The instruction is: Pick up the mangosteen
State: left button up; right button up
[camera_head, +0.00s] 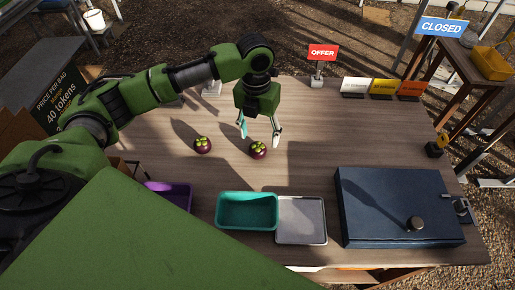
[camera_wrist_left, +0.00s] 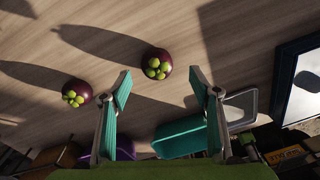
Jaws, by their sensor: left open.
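Two dark purple mangosteens with green tops lie on the wooden table. One mangosteen (camera_head: 258,150) is just in front of my left gripper (camera_head: 260,136); it also shows in the left wrist view (camera_wrist_left: 157,63), just beyond and between the fingertips. The other mangosteen (camera_head: 203,145) lies to the left; in the left wrist view it is left of the fingers (camera_wrist_left: 76,93). My left gripper is open, pointing down, with nothing between its fingers (camera_wrist_left: 160,82). My right gripper is not in view.
A teal tray (camera_head: 247,228), a grey tray (camera_head: 301,240) and a purple tray (camera_head: 180,196) line the table's near side. A dark blue case (camera_head: 395,190) sits at right. A red OFFER sign (camera_head: 323,52) and small cards (camera_head: 383,87) stand at the back. The middle right is clear.

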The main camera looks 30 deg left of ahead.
aim_at(257, 146)
pick_arm(q)
jog(key=f, duration=0.3)
jog(key=f+p, duration=0.1)
jog(key=f, duration=0.1)
jog(key=shift+s+a, duration=0.2)
jog(key=shift+s, duration=0.15)
jog(key=shift+f, duration=0.3)
jog(key=c, duration=1.4)
